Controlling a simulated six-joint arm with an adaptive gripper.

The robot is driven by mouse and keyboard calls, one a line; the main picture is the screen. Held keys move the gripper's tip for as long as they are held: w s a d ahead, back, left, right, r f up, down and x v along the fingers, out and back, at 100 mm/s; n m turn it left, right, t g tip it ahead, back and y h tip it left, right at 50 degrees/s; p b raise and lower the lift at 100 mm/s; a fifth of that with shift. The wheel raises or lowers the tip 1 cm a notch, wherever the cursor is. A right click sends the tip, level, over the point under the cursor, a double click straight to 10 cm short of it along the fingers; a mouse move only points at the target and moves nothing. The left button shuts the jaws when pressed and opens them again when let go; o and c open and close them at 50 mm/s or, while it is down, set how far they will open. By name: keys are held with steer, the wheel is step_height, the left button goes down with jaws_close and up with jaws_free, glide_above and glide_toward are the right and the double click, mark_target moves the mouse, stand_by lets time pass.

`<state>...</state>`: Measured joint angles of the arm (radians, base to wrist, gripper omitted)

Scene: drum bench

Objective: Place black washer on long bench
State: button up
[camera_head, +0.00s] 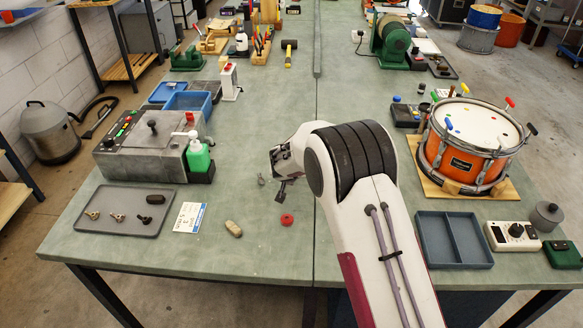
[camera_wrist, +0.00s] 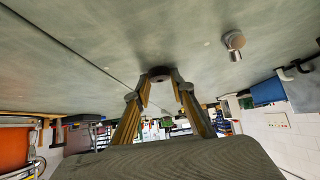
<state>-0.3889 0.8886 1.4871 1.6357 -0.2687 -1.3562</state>
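The black washer (camera_wrist: 159,73) shows in the wrist view as a small dark disc between the two yellowish fingertips. My gripper (camera_wrist: 161,80) is closed in on it, with a fingertip touching each side. In the head view my gripper (camera_head: 281,190) is over the near middle of the long bench (camera_head: 255,250), left of the seam, and the washer cannot be told apart from the dark fingers. Whether the washer touches the bench top is unclear.
A small metal part (camera_head: 261,180) lies left of my gripper. A tan piece (camera_head: 233,229), a card (camera_head: 189,217) and a grey tray (camera_head: 125,211) with small parts lie left. A divided tray (camera_head: 453,240) and orange drum (camera_head: 468,150) stand right. Bare bench lies around my gripper.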

steer(key=o, duration=0.4)
steer(key=shift+r, duration=0.1)
steer(key=shift+v, duration=6)
steer(key=shift+r, duration=0.1)
